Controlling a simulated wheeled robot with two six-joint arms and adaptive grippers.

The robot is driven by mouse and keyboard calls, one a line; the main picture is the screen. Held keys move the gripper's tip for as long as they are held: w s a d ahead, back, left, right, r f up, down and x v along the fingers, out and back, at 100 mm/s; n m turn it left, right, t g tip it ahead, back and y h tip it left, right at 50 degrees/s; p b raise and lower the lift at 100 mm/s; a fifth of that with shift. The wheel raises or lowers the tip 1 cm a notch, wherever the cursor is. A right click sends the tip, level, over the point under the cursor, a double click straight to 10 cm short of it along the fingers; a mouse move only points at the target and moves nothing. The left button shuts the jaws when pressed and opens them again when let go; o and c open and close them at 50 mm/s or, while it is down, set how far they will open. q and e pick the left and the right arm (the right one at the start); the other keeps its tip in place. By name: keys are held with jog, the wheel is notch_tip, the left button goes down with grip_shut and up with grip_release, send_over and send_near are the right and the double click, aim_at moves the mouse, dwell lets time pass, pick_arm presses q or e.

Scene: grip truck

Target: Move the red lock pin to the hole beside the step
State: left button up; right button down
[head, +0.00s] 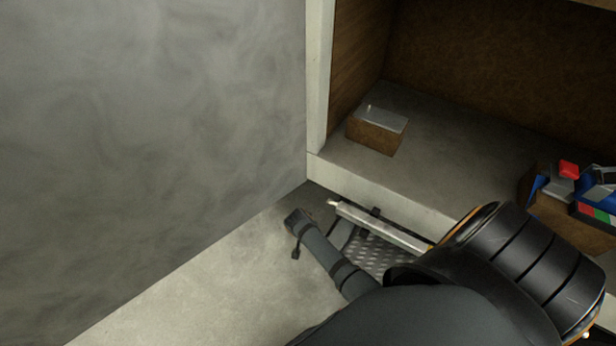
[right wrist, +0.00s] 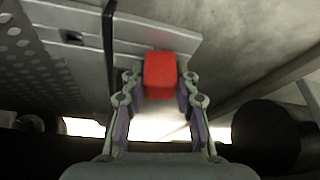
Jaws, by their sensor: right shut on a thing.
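In the right wrist view, the red lock pin (right wrist: 160,76) shows as a red block between the fingertips of my right gripper (right wrist: 160,84). The gripper is shut on it. A grey metal bar (right wrist: 80,18) lies just beyond the pin, with a small dark mark on its face; I cannot tell whether that is the hole. The dotted step plate (right wrist: 35,68) is at the left of that view. In the head view, the step plate (head: 372,254) and the pale bar (head: 385,228) lie below the truck bed edge. My right gripper and the pin are not visible there. My left gripper is in neither view.
The truck bed (head: 440,145) holds a small box (head: 376,138) with a grey top and a wooden crate (head: 567,222) of coloured items at right. A grey wall-like panel (head: 150,120) fills the left. A grey banded tube (head: 328,253) lies beside the step.

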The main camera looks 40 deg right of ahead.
jog(key=shift+f, duration=0.2)
jog(key=c, duration=0.9)
grip_release()
jog(key=shift+c, duration=0.2)
jog(key=v, duration=1.2)
